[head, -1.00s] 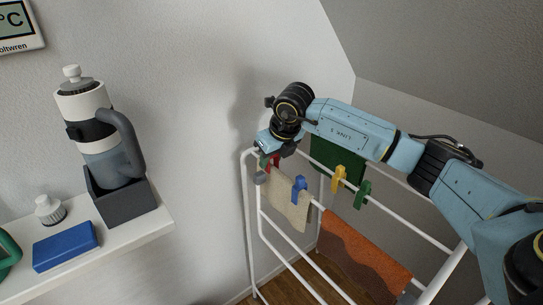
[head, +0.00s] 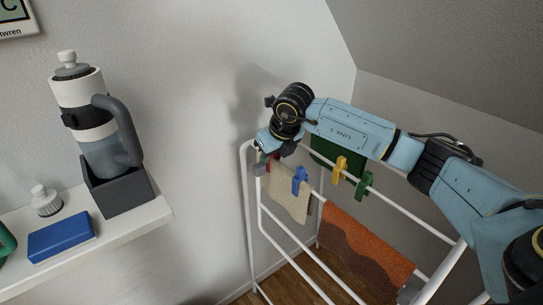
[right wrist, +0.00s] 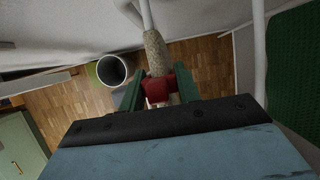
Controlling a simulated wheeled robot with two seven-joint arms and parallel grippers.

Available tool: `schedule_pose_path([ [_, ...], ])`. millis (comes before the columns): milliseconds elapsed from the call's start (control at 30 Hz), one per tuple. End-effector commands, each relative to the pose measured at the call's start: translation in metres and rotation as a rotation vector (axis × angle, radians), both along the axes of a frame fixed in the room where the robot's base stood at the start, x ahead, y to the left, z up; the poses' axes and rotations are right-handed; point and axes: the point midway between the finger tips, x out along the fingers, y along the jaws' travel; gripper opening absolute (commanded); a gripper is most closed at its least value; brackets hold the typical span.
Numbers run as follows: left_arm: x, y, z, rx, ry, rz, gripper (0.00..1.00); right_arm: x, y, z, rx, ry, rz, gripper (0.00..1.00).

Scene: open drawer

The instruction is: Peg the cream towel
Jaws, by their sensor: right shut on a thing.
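The cream towel (head: 289,197) hangs over a white rail of the drying rack. A blue peg (head: 300,178) sits on its right part. My right gripper (head: 268,155) is at the towel's left end, shut on a red peg (head: 275,160). In the right wrist view the red peg (right wrist: 157,89) is between the green fingers (right wrist: 158,92), right at the near end of the cream towel (right wrist: 156,52). The peg's jaws are hidden, so I cannot tell whether they are around the towel and rail. My left gripper is out of view.
The drying rack (head: 249,205) also bears an orange-brown towel (head: 365,250) and a green towel (head: 325,150). A yellow peg (head: 340,168) and a green peg (head: 364,185) sit on a rail. A shelf (head: 150,219) stands left; a bin (right wrist: 112,70) is on the floor.

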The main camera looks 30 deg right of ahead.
Motion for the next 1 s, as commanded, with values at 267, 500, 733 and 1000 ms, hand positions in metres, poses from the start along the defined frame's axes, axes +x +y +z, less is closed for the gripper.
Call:
schedule_pose_path([
  [267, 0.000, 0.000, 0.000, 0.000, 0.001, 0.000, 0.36, 0.000, 0.000, 0.000, 0.000, 0.000, 0.000, 0.48],
  [500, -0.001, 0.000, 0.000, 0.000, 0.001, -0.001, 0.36, 0.000, 0.000, 0.000, 0.000, 0.000, 0.000, 0.58],
  [733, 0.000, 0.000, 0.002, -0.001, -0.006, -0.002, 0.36, -0.003, 0.000, 0.009, 0.000, -0.002, 0.001, 0.58],
  [1000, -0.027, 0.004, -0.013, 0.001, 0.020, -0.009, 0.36, -0.024, -0.003, 0.061, -0.001, -0.004, 0.001, 0.58],
])
